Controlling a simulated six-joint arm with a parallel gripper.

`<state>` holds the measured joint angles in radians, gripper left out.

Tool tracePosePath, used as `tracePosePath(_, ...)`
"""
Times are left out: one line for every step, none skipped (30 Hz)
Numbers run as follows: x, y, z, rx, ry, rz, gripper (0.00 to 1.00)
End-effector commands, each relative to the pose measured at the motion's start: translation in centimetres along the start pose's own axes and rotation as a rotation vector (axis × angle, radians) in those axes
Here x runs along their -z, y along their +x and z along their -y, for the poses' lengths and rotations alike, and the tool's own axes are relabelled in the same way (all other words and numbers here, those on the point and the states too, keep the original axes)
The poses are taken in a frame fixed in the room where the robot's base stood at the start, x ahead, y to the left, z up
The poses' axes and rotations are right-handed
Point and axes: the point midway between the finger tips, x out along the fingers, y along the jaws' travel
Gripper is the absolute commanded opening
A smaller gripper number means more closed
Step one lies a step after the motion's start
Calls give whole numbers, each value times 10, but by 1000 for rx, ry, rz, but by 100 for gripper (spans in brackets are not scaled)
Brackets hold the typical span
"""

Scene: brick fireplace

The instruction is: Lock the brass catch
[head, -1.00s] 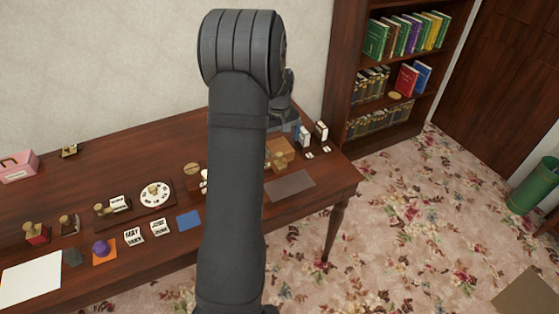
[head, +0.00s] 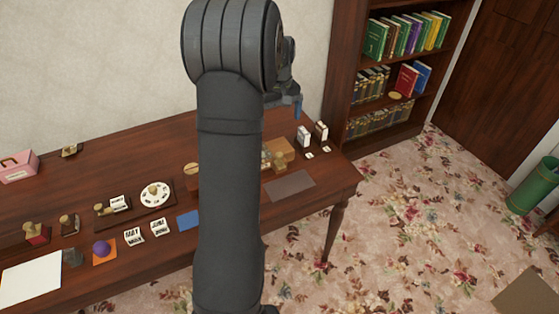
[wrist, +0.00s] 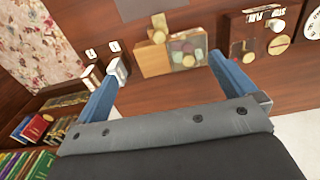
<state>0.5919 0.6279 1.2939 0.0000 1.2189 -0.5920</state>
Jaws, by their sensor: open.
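My gripper (wrist: 163,68) is open and empty, its two blue fingers spread above the desk. In the head view its blue fingertip (head: 297,104) shows above the right end of the desk. Past the fingers in the wrist view sits a light wooden box (wrist: 152,60) with a clear window showing several coloured pieces. A brass-coloured piece (wrist: 158,36) stands at its edge; I cannot tell whether it is the catch or how it is set. The box also shows in the head view (head: 284,147), partly hidden by my arm. The gripper touches nothing visible.
A dark wooden box (wrist: 237,38) with a white label and brass and white round parts lies right of the light box. Two white upright blocks (head: 304,137) (head: 321,131) stand near the desk's right end. A grey mat (head: 290,185) lies in front. A bookcase (head: 345,70) stands behind.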

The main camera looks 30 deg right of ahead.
Motion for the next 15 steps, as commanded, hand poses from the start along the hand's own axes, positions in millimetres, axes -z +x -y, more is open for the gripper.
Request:
tracePosePath(0, -6, 0, -1, 0, -1, 100)
tracePosePath(0, -8, 0, 0, 0, 0, 100)
tracePosePath(0, -11, 0, 0, 0, 0, 100)
tracePosePath(0, -12, 0, 0, 0, 0, 100)
tracePosePath(0, -13, 0, 0, 0, 0, 100)
tracePosePath(0, -14, 0, 0, 0, 0, 100)
tracePosePath(0, -14, 0, 0, 0, 0, 100)
tracePosePath(0, -14, 0, 0, 0, 1, 100)
tracePosePath(0, -14, 0, 0, 0, 1, 100)
tracePosePath(0, -14, 0, 0, 0, 1, 100)
tracePosePath(0, -14, 0, 0, 0, 1, 100)
tracePosePath(0, -14, 0, 0, 0, 1, 100)
tracePosePath(0, -14, 0, 0, 0, 1, 96)
tracePosePath(0, -14, 0, 0, -3, 1, 90)
tracePosePath(1, -14, 0, 0, -17, 0, 82)
